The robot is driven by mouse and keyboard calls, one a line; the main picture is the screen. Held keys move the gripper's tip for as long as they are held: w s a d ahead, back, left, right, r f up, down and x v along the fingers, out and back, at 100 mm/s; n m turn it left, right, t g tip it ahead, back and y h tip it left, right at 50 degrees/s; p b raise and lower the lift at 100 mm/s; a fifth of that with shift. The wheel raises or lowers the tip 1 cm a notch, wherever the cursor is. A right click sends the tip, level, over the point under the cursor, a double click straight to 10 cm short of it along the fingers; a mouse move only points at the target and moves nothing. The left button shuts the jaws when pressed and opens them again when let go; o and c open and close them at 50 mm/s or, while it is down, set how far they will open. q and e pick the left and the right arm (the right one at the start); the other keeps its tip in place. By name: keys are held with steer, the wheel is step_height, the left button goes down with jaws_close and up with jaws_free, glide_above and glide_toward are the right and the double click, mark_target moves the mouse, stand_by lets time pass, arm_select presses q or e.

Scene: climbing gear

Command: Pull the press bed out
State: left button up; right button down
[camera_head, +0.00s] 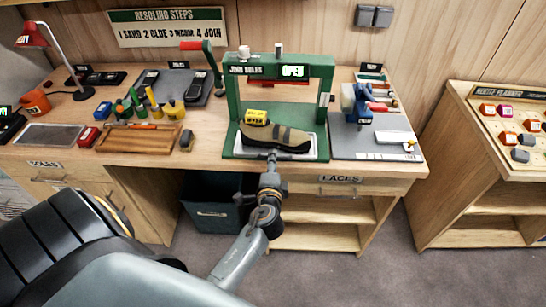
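A green shoe press (233,108) stands on the workbench, with signs reading "JOIN SOLES" and "OPEN" on its top beam. Its pale flat bed (246,152) lies low between the posts, over the green base. A brown and dark shoe (275,135) with a yellow tag rests on the bed. My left gripper (271,158) reaches up from below to the front edge of the bed, around its middle. Its tips are small and seen from behind, so I cannot tell whether they are open, shut or touching the bed. My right gripper is out of view.
The workbench has a wooden tray (138,150), a red lamp (32,36) and bottles at left. A grey mat (376,146) with blue and red tools lies right of the press. A dark bin (212,214) stands under the bench. A second cabinet (482,188) stands at right.

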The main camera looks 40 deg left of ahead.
arm_select(q)
steer(key=v, duration=0.9)
steer(key=shift+d, duration=0.1)
steer(key=s+d+f+n+g+h+b, duration=0.1)
steer(key=s+d+f+g+h, duration=0.15)
steer(key=f, duration=0.75)
steer(key=s+d+f+g+h, duration=0.1)
steer(key=s+d+f+h, duration=0.2)
steer(key=f, duration=0.7)
steer(key=s+d+f+n+g+h+b, duration=0.15)
steer(key=s+f, duration=0.25)
steer(key=f, duration=0.7)
steer(key=s+a+f+n+g+b, duration=0.1)
steer(key=s+f+n+g, duration=0.2)
steer(key=s+f, duration=0.6)
steer(key=s+a+f+n+g+h, duration=0.1)
steer(key=s+f+n+g, duration=0.2)
steer(key=s+f, duration=0.7)
steer(key=s+g, duration=0.1)
steer(key=s, duration=0.7)
steer(key=shift+f+n+b, duration=0.2)
steer(key=shift+n+b, duration=0.15)
steer(key=shift+a, duration=0.1)
